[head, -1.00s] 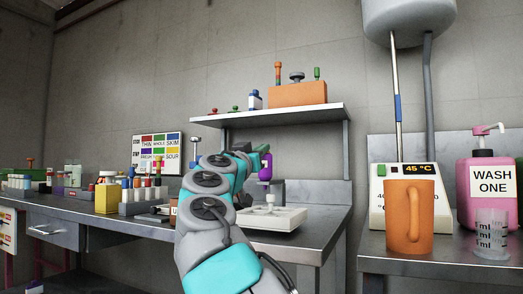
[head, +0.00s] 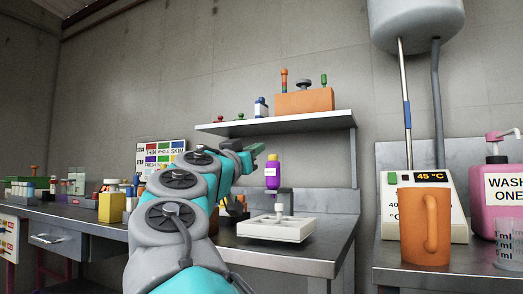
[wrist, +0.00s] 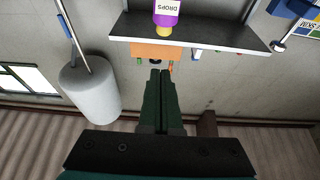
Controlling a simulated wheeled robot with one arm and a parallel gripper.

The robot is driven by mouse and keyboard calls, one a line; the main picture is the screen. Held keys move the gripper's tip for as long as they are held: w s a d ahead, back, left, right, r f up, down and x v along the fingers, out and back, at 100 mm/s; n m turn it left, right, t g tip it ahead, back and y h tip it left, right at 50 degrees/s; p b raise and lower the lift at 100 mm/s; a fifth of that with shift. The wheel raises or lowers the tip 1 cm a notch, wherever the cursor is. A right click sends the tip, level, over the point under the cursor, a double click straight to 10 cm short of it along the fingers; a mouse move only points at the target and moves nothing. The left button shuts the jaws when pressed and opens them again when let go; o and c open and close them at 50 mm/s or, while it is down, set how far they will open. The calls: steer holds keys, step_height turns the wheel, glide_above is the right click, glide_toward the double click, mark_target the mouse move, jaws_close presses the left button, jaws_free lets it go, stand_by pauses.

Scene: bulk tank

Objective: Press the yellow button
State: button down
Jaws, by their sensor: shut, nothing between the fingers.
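I cannot pick out a yellow button in either view. A yellow box (head: 110,208) stands on the left bench, too small to tell whether it bears a button. My gripper (head: 259,149) is shut and empty, raised under the shelf's front edge. Its green fingers (wrist: 162,73) lie together in the wrist view, which shows the room upside down. A purple bottle (head: 272,178) with an orange-yellow cap is just right of the gripper in the head view, above a white tray-like unit (head: 290,229). The bottle, labelled DROPS, also shows in the wrist view (wrist: 166,16).
A steel shelf (head: 320,122) holds an orange block (head: 304,101) with several upright tools. On the right bench stand a temperature unit (head: 456,203) reading 45 °C, an orange mug (head: 424,228) and a pink pump bottle (head: 487,203). A grey tank (head: 417,20) hangs above.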

steer(key=shift+v, duration=0.9)
